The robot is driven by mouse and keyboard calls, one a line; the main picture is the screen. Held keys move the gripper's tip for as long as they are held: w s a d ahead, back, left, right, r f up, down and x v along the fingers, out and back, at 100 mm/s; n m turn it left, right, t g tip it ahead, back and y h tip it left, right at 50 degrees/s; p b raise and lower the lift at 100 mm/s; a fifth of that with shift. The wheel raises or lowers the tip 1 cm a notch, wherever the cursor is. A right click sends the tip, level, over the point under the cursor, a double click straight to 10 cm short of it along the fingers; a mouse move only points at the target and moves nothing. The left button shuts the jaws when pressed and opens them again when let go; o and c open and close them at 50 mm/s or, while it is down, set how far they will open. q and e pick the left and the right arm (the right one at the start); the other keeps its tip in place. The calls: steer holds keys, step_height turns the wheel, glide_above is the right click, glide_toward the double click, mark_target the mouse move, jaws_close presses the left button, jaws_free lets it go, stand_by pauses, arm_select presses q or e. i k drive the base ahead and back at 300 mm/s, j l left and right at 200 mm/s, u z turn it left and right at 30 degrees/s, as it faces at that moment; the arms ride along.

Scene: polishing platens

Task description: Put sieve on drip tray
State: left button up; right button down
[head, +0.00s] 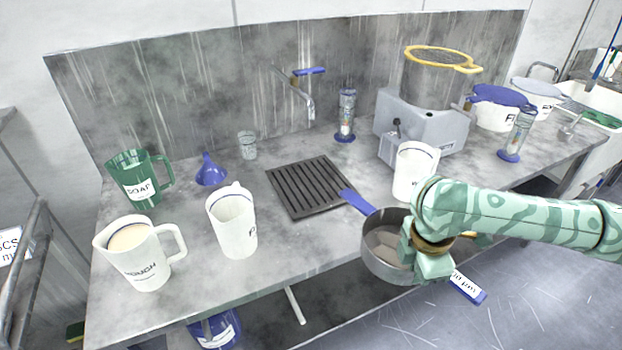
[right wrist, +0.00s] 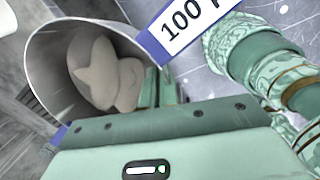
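The sieve (head: 385,253) is a round grey metal pan with a blue handle at its far left and a blue labelled handle at its near right. It hangs at the counter's front edge. My right gripper (head: 428,262) is shut on its right rim. In the right wrist view the sieve (right wrist: 45,75) fills the upper left, and its blue handle reads "100". The fingertips are partly hidden by the sieve wall. The drip tray (head: 310,187) is a dark slatted square lying flat and empty on the counter, left of and behind the sieve. My left gripper is not in view.
A white jug (head: 231,222) stands left of the tray and a white beaker (head: 414,172) right of it. A tap (head: 305,98) hangs behind. A grey machine (head: 422,130) stands back right. A cream-filled jug (head: 139,254) and green jug (head: 139,180) are far left.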

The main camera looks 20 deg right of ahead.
mark_target(311, 183)
steer(key=i, duration=0.95)
